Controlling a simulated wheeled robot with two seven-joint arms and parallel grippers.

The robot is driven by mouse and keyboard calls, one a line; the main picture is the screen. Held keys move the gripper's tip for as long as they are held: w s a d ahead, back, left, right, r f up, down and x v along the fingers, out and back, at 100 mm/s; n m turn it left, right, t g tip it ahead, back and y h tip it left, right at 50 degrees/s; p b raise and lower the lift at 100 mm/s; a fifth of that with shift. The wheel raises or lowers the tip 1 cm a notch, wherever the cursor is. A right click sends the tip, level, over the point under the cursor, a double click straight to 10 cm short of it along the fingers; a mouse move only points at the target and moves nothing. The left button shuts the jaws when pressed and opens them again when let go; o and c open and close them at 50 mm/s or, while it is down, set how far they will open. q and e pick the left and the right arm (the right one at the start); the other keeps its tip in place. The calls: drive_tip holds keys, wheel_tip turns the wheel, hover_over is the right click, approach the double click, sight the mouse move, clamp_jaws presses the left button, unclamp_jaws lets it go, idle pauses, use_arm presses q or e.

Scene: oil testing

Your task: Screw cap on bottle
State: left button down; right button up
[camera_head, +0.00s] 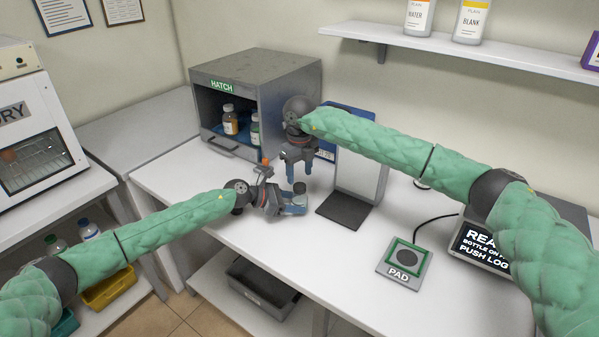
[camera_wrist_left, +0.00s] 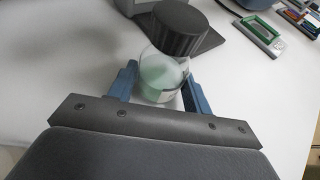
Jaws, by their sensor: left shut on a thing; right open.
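My left gripper (camera_head: 291,203) is low over the middle of the table, shut on a small clear bottle (camera_wrist_left: 158,80) with pale green on it. In the left wrist view the bottle is between the two blue fingers. A dark ribbed cap (camera_wrist_left: 180,28) sits on top of the bottle; I cannot tell how tight it is. In the head view the dark cap (camera_head: 299,187) shows at the left gripper's fingers. My right gripper (camera_head: 298,170) is open, pointing down just above and behind the cap, apart from it as far as I can see.
A grey hatch box (camera_head: 262,75) with several bottles stands at the back left. A stand with a dark base (camera_head: 343,211) is right of the grippers. The pad (camera_head: 404,263) and a display (camera_head: 483,243) are further right. A shelf (camera_head: 470,52) hangs above.

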sight(300, 185)
drive_tip(key=r, duration=0.3)
drive_tip(key=shift+w+r, duration=0.1)
drive_tip(key=shift+w, duration=0.3)
drive_tip(key=shift+s+r+n, duration=0.2)
drive_tip(key=shift+n, duration=0.9)
drive_tip(key=n, duration=0.5)
drive_tip(key=shift+s, duration=0.2)
drive_tip(key=shift+f, duration=0.15)
drive_tip(key=shift+f, duration=3.9)
drive_tip(key=c, duration=1)
